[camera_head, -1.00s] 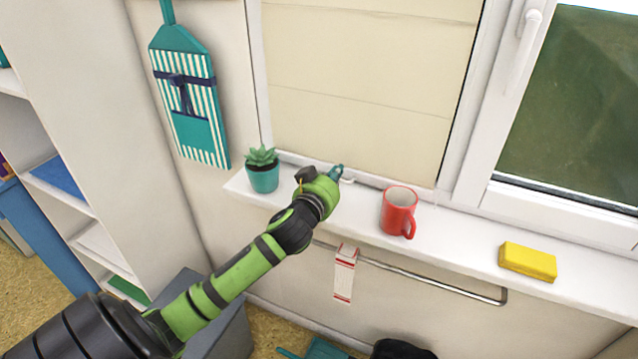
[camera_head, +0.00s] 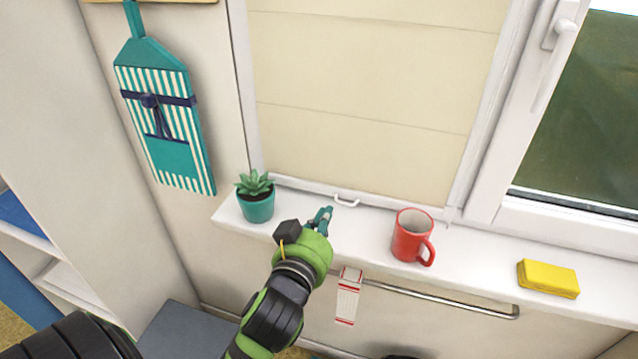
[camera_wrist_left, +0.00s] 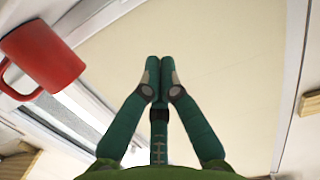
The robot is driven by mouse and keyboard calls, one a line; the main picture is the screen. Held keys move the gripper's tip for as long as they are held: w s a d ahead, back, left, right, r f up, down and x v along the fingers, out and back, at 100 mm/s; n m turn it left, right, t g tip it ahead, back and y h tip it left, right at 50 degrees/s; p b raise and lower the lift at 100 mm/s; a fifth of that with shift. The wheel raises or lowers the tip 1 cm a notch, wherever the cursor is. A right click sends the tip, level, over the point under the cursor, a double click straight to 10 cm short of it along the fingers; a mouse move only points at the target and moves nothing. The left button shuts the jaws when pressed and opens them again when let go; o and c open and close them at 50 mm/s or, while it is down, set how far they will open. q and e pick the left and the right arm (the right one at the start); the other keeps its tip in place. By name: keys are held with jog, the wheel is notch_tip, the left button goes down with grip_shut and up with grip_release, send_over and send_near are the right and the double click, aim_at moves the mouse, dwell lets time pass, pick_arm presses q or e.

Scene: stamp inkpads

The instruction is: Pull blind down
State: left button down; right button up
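The cream blind (camera_head: 365,90) covers the left window pane, with its bottom edge down at the sill. It also fills much of the left wrist view (camera_wrist_left: 225,75). A small white pull handle (camera_head: 346,201) sits at its bottom edge. My left gripper (camera_head: 324,214) is over the sill, just in front of and left of the handle, apart from it. In the left wrist view its teal fingertips (camera_wrist_left: 159,65) are together with nothing visible between them. The handle does not show clearly there. My right gripper is out of view.
A potted succulent (camera_head: 256,200) stands on the sill left of my gripper. A red mug (camera_head: 411,238) and a yellow sponge (camera_head: 547,279) stand to the right. A metal rail (camera_head: 440,296) with a hanging tag (camera_head: 347,298) runs below the sill.

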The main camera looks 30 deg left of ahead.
pick_arm(q)
jog(key=b, duration=0.6)
send_near(348, 188)
jog(key=w+r, duration=0.3)
jog(key=r, duration=0.1)
jog(key=f, duration=0.1)
jog(key=w+a+f, duration=0.1)
jog(key=shift+f, duration=1.15)
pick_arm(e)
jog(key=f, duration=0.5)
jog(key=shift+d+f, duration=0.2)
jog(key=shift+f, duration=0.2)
